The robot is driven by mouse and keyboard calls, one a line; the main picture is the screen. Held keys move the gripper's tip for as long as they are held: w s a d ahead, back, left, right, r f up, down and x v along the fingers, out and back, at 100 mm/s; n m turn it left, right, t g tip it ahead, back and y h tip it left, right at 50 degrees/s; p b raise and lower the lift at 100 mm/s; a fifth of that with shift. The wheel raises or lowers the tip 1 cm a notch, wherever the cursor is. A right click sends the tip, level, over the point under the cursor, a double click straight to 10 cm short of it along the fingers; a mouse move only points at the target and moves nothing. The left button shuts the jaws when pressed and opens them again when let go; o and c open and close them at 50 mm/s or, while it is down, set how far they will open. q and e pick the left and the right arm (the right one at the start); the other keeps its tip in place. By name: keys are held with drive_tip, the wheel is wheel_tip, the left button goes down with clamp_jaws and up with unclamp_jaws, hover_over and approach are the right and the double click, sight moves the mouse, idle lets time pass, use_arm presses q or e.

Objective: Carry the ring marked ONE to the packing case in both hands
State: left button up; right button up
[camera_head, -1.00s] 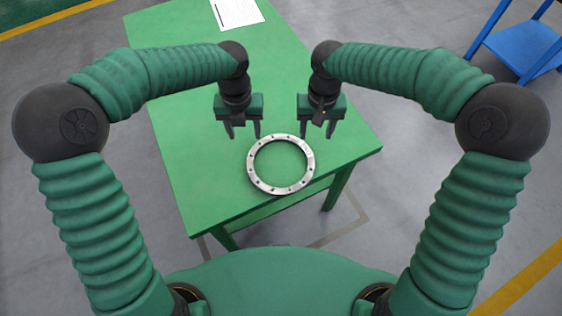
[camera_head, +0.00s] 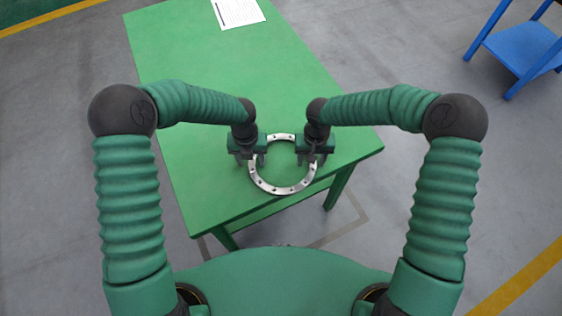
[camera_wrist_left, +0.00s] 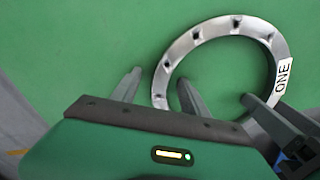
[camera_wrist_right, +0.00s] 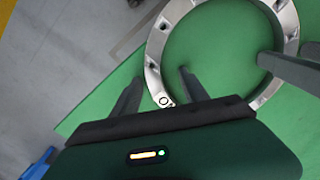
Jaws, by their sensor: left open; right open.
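The silver flanged ring (camera_head: 283,190) lies flat on the green table near its front edge. Its white label reading ONE shows on the ring in the left wrist view (camera_wrist_left: 284,72); in the right wrist view (camera_wrist_right: 154,84) the label is mostly hidden. My left gripper (camera_head: 249,163) is open at the ring's left side, its fingers on either side of the rim as seen from the wrist. My right gripper (camera_head: 314,160) is open at the ring's right side, fingers likewise straddling the rim. Whether the fingers touch it, I cannot tell. I see no packing case.
The green table (camera_head: 205,75) is otherwise clear, apart from a white printed sheet (camera_head: 237,13) at its far end. A blue stand (camera_head: 522,48) is on the grey floor at the right. Open floor surrounds the table.

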use_arm(q)
drive_tip(key=shift+s+d, duration=0.1)
drive_tip(key=shift+d, duration=0.25)
use_arm(e)
drive_tip(key=shift+s+d+f, duration=0.1)
drive_tip(key=shift+d, duration=0.25)
use_arm(q)
drive_tip(key=shift+d, duration=0.1)
drive_tip(key=shift+c, duration=0.6)
use_arm(e)
drive_tip(key=shift+c, duration=0.6)
use_arm(q)
drive_tip(key=shift+a, duration=0.25)
drive_tip(key=c, duration=1)
use_arm(e)
drive_tip(key=shift+a, duration=0.15)
drive_tip(key=c, duration=1)
use_arm(q)
clamp_jaws()
use_arm(e)
clamp_jaws()
use_arm(q)
drive_tip(key=shift+d, duration=0.1)
